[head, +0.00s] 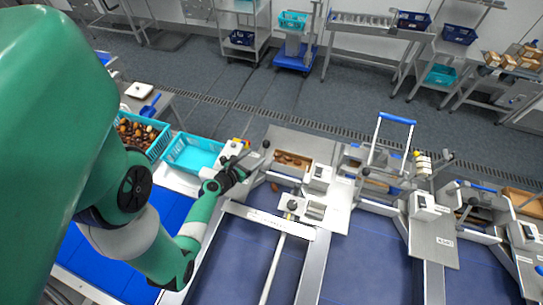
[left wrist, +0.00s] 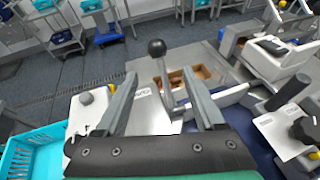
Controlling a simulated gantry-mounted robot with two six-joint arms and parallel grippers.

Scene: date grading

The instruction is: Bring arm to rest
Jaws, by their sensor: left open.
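My left arm comes in from the left, green and grey. Its gripper (head: 243,160) is above the front of the grading line, just right of an empty turquoise basket (head: 191,153). In the left wrist view the gripper (left wrist: 159,78) has its two grey fingers wide apart with nothing held between them. A lever with a black ball knob (left wrist: 157,47) shows between the fingers, beyond them; it also shows in the head view (head: 266,144). I cannot tell the gap to it. My right gripper is in neither view.
A turquoise basket of dates (head: 133,138) stands left of the empty one. Blue belts (head: 245,250), metal rails and white devices (head: 320,177) fill the right. Open floor (head: 230,85) lies behind.

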